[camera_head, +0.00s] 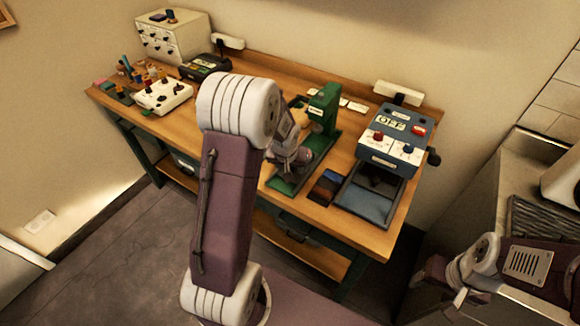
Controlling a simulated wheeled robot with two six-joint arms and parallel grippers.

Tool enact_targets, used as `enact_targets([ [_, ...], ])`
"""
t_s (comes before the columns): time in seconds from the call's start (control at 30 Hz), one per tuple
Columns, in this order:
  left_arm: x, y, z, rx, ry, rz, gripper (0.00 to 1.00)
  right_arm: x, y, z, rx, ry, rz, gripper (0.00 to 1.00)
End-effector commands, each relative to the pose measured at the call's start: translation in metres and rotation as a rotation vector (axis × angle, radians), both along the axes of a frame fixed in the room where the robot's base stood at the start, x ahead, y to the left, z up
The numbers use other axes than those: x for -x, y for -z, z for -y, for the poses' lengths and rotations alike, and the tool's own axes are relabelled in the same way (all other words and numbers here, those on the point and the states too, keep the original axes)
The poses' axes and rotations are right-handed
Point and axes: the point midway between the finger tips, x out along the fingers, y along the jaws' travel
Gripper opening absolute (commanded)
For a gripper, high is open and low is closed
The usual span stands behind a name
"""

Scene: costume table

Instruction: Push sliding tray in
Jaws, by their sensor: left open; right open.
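The sliding tray (368,206) is a flat grey-blue tray with a dark rim. It sticks out toward the front of the table from under a blue and white machine (384,160) marked "OFF". My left gripper (301,158) is over the table at the green press, left of the tray and apart from it. It is open, and its wrist is partly hidden behind my own arm. My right gripper (424,286) is open and low at the right, off the table's front right corner and away from the tray.
The green press (322,115) and a dark patterned box (326,187) stand left of the tray. A white drawer box (172,38), a white control box (162,97) and small bottles fill the far left. A grey counter (480,200) stands at the right.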

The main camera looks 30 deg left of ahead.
Motion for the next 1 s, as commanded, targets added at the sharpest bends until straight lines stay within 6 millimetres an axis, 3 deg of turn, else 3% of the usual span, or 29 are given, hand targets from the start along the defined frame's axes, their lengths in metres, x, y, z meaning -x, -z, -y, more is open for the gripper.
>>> enact_targets([
  [0.23,-0.0008,0.001,-0.0003,0.0,0.0,0.001,0.48,0.0,-0.0001,0.0,0.0,0.0,0.0,0.59],
  [0.4,-0.0007,0.0009,-0.0002,0.0,0.0,0.001,0.01,0.0,-0.0001,0.0,0.0,0.0,0.0,0.59],
  [1.0,-0.0007,0.0005,-0.0001,-0.001,0.001,0.001,0.0,0.0,-0.0002,0.0,0.0,0.0,0.0,0.59],
])
